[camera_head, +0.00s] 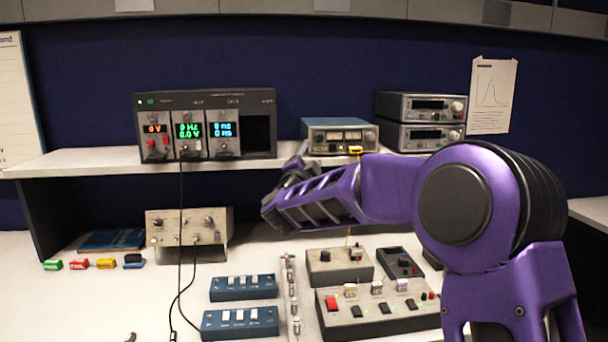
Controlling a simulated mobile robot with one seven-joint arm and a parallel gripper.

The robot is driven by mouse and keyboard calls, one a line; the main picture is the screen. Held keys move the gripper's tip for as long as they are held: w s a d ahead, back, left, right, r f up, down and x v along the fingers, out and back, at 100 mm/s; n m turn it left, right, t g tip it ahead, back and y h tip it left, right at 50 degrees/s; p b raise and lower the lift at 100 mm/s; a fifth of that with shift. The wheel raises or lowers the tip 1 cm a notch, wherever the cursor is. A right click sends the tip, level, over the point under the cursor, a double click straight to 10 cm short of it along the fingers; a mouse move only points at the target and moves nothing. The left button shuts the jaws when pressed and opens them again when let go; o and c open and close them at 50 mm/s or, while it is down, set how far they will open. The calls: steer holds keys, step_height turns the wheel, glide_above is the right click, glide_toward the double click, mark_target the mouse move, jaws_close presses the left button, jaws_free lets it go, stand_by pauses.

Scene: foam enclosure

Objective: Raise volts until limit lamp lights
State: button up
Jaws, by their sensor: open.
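A dark modular rack (265,97) stands on the shelf. Its left module shows a red display (155,128) reading 0 V, with red parts and a switch below. The middle module has a green display (188,131) reading about 0 Hz and 0.0 V, and the right module a blue display (223,130). A blue-grey instrument (314,132) with yellowish meters and knobs stands right of the rack. I cannot tell which control sets volts or which lamp is the limit lamp. My gripper (296,168) is open, in front of the shelf edge below this instrument; its fingertips are hard to make out.
Two stacked grey instruments (385,106) stand at the shelf's right. Below are a beige box (158,231), blue switch boxes (222,293), a grey panel with a red switch (395,321) and small coloured blocks (106,263). Black cables hang from the rack. My arm covers the right side.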

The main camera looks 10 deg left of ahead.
steer(key=v, duration=0.7)
steer(key=shift+s+r, duration=0.1)
steer(key=shift+s, duration=0.05)
